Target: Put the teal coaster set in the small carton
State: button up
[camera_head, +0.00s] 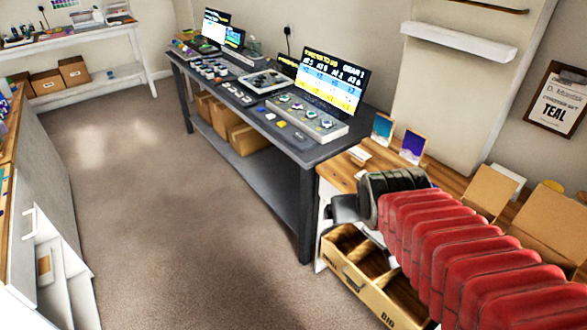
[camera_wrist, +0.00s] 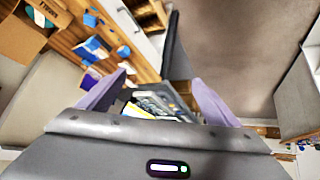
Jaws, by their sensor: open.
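My gripper (camera_wrist: 160,80) shows in the wrist view as two purple fingers spread apart, with nothing held between them. In the head view my red ribbed arm reaches over the wooden counter, and the fingers cannot be made out. An open cardboard carton (camera_wrist: 22,40) with dark lettering is at the upper left of the wrist view; the lettering is too small to read surely. A small teal item (camera_wrist: 40,16) shows at that carton; I cannot tell whether it is the coaster set. In the head view open cartons (camera_head: 489,188) stand on the counter behind my arm.
A wall sign (camera_head: 558,100) reads TEAL. Upright cards (camera_head: 413,147) stand on the wooden counter (camera_head: 341,171). A divided wooden bin (camera_head: 352,268) is below my arm. The carpet at left is clear.

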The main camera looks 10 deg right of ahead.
jog(key=s+a+r+n+g+y, duration=0.1)
jog(key=s+a+r+y, duration=0.1)
jog(key=s+a, duration=0.7)
jog(key=shift+s+n+g, duration=0.2)
jog(key=shift+n+g, duration=0.1)
jog(key=shift+g, duration=0.1)
